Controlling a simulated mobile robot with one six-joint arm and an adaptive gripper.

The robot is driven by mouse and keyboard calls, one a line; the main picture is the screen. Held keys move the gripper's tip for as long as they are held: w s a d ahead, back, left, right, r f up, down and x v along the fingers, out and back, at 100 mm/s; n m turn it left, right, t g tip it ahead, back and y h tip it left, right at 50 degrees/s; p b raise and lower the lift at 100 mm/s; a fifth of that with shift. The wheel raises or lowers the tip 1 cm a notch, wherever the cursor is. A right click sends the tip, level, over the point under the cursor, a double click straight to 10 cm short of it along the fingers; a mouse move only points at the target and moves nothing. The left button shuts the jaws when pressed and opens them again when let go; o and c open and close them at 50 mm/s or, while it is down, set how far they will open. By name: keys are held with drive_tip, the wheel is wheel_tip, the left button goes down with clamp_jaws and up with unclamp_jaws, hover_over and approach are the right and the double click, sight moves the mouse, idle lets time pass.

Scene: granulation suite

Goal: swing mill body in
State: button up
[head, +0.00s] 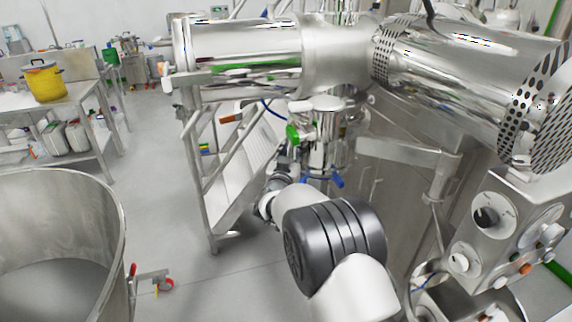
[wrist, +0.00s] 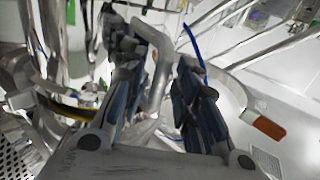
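A large shiny steel mill body (head: 245,55) lies horizontally across the upper head view, joined to a perforated steel section (head: 450,75) on the right. I cannot tell exactly where the mill body ends. My gripper is below the steel assembly in the head view, small and partly hidden by my wrist. In the wrist view my gripper (wrist: 157,65) is open, its dark padded fingers apart. A bent steel bar handle (wrist: 160,75) shows between the fingers. I see no clear grip on it, and contact cannot be told.
Steel steps (head: 235,185) stand beneath the cylinder. A large steel drum (head: 118,225) is at lower left, a control box (head: 500,225) at lower right. An orange-tipped lever (wrist: 268,128) is right of my fingers.

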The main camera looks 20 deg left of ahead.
drive_tip(key=s+d, duration=0.1)
drive_tip(key=s, duration=0.9)
drive_tip(key=shift+s+d+r, duration=0.15)
drive_tip(key=shift+s+r, duration=0.15)
drive_tip(key=shift+s, duration=0.1)
drive_tip(key=shift+s+d+f, duration=0.1)
drive_tip(key=shift+s+d, duration=0.1)
drive_tip(key=shift+s, duration=0.65)
drive_tip(key=shift+s+d, duration=0.15)
drive_tip(key=shift+s, duration=0.7)
drive_tip(key=o, duration=0.4)
drive_tip(key=shift+s+f+b, duration=0.1)
drive_tip(key=shift+s+b, duration=0.25)
drive_tip(key=shift+s, duration=1.65)
drive_tip(key=shift+s+a, duration=0.25)
drive_tip(key=shift+s, duration=0.3)
drive_tip(key=shift+s+a, duration=0.2)
drive_tip(key=shift+s, duration=0.3)
drive_tip(key=c, duration=0.4)
drive_tip(key=s+d, duration=0.1)
drive_tip(key=s, duration=0.9)
drive_tip(key=shift+s+b, duration=0.2)
drive_tip(key=shift+b, duration=0.1)
